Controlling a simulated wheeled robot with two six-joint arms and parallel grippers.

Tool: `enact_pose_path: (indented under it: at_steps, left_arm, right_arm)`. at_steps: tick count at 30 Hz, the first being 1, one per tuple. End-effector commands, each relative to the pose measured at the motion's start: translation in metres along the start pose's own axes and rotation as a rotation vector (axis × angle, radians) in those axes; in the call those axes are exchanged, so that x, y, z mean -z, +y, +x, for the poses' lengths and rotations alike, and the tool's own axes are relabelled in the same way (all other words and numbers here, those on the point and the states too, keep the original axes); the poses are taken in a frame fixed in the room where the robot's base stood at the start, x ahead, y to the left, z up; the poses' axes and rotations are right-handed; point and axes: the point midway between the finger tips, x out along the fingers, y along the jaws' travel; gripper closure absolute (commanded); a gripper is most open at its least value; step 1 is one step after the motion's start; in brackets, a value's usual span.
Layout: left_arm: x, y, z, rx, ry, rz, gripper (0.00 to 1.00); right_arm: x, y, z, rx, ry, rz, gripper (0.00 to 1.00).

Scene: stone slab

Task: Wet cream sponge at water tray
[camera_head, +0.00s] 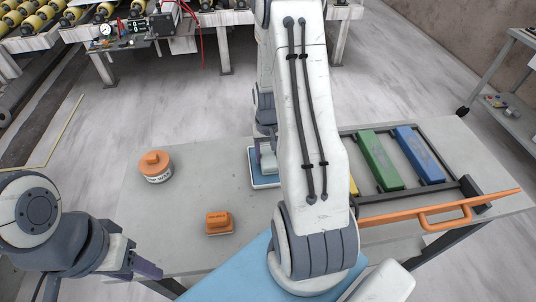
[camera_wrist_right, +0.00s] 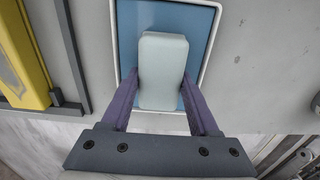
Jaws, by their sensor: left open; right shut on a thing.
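The cream sponge (camera_wrist_right: 162,70), a pale rounded block, stands between the purple fingers of my right gripper (camera_wrist_right: 160,79) in the right wrist view. The gripper is shut on its sides. The sponge is over the water tray (camera_wrist_right: 203,30), a blue rectangle with a white rim; whether it touches the blue surface is unclear. In the head view the water tray (camera_head: 262,185) shows left of my right arm, which hides much of it. My left gripper (camera_head: 143,268) is open and empty at the lower left, by the table's edge, away from the sponge.
An orange-lidded round container (camera_head: 155,167) and an orange-handled block (camera_head: 219,222) stand left on the grey table. A dark frame at right holds a green bar (camera_head: 380,161) and a blue bar (camera_head: 419,155). An orange handled tool (camera_head: 440,212) lies in front.

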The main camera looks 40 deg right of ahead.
Motion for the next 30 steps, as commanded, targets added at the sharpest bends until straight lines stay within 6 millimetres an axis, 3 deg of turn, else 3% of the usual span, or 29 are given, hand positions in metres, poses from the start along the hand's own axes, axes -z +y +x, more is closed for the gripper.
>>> enact_pose_path:
  at_steps: [8,30]
  left_arm:
    - [0.000,0.001,-0.007,0.000,0.000,0.000,0.50]
    - [0.003,0.004,-0.059,0.000,0.000,-0.002,0.50]
  right_arm:
    - [-0.001,0.000,-0.006,0.000,-0.003,0.000,0.83]
    - [0.000,0.000,-0.067,0.000,-0.001,0.000,0.83]
